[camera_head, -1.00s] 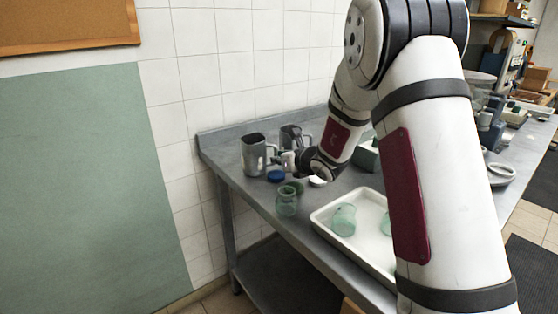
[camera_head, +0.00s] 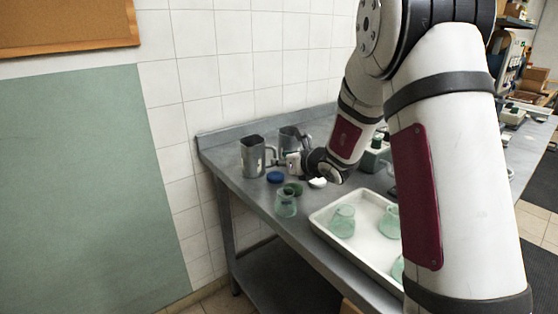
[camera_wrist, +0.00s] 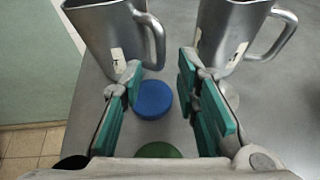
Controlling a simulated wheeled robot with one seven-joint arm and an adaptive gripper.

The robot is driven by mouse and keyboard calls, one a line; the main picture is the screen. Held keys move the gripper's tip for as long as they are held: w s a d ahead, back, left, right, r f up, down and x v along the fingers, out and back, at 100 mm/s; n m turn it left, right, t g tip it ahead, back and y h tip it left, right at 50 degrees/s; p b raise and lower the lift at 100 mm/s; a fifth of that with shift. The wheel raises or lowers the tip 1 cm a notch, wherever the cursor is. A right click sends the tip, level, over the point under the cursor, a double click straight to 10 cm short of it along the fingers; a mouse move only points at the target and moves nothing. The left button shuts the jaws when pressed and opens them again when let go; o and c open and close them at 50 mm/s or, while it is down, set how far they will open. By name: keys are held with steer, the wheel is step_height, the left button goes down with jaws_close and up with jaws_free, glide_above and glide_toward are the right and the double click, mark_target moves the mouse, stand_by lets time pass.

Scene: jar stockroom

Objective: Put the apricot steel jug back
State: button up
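Two grey steel jugs stand upright at the far left end of the bench. The left jug (camera_head: 252,156) also shows in the wrist view (camera_wrist: 108,35), handle towards the right. The right jug (camera_head: 289,138) shows in the wrist view (camera_wrist: 228,35), handle on its right. Each bears a small pale label, too small to read; I cannot tell which jug is apricot. My gripper (camera_head: 283,160) is beside the left jug's handle. In the wrist view my gripper (camera_wrist: 160,78) is open and empty, its green-padded fingers apart, with the jugs beyond the tips.
A blue lid (camera_wrist: 152,99) and a green lid (camera_wrist: 158,150) lie on the bench. A white lid (camera_head: 317,183) lies nearby. A green glass jar (camera_head: 286,204) stands near the front edge. A white tray (camera_head: 318,218) holds glass jars. The tiled wall (camera_head: 230,80) is close behind.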

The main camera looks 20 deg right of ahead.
steer(key=v, duration=0.9)
steer(key=shift+p, duration=0.35)
steer(key=s+a+r+n+g+y, duration=0.1)
steer(key=s+a+r+n+y, duration=0.1)
steer(key=s+a+r+n, duration=0.3)
steer(key=s+a+r+n+g+y, duration=0.1)
steer(key=a+r+n+y, duration=0.15)
steer(key=a, duration=0.35)
steer(key=s+a+r+n+g+y, duration=0.25)
steer(key=s+a+n+g, duration=0.25)
steer(key=s+a+n, duration=0.55)
steer(key=s+d+f+n+g+h, duration=0.25)
steer(key=s+n, duration=0.35)
steer(key=s, duration=0.5)
steer(key=s+d+f+n+g+h, duration=0.25)
steer(key=s+n, duration=0.35)
steer(key=s, duration=0.4)
steer(key=s+d+n+h, duration=0.4)
steer(key=s+d, duration=0.1)
steer(key=d, duration=0.2)
steer(key=shift+d+f+h, duration=0.3)
steer(key=shift+d+h, duration=0.05)
steer(key=shift+h, duration=0.05)
